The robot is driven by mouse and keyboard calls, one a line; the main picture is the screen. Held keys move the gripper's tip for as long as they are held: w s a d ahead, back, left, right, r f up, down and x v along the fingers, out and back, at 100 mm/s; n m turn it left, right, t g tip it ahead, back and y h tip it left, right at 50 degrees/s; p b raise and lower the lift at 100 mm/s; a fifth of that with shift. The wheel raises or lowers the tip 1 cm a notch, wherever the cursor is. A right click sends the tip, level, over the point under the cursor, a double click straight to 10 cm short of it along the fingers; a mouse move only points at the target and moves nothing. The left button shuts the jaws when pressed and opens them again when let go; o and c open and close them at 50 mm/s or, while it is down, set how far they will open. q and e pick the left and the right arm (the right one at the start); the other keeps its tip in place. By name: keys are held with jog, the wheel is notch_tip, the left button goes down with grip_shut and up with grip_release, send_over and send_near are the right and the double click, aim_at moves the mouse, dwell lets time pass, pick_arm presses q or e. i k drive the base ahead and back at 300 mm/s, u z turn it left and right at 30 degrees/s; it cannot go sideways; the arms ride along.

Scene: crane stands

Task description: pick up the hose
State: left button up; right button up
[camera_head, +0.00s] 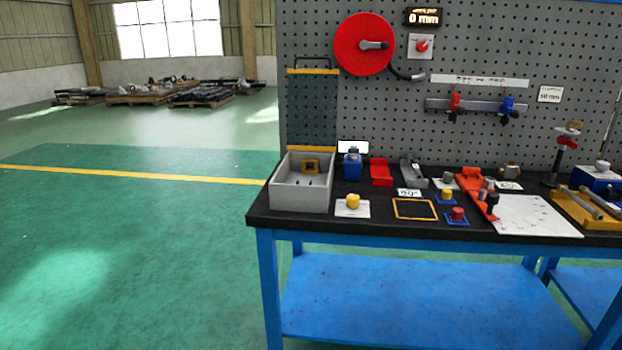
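A red round reel (352,44) with a grey crank-like arm at its middle is mounted on the pegboard. A short dark hose-like piece (405,75) comes out at the reel's lower right and ends in front of the pegboard. It is small in the picture, and I cannot tell whether more hose is wound inside the reel. Neither of my grippers is in view.
A blue-framed workbench (420,236) with a black top stands below the pegboard (480,60). A grey bin (300,197), a red block (381,172), an orange tool (475,190) and a yellow tray (585,214) crowd it. Green floor (140,270) at left is free.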

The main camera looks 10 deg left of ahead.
aim_at(416, 168)
jog(key=z, duration=1.9)
jog(key=i, duration=1.25)
jog(key=u, duration=1.1)
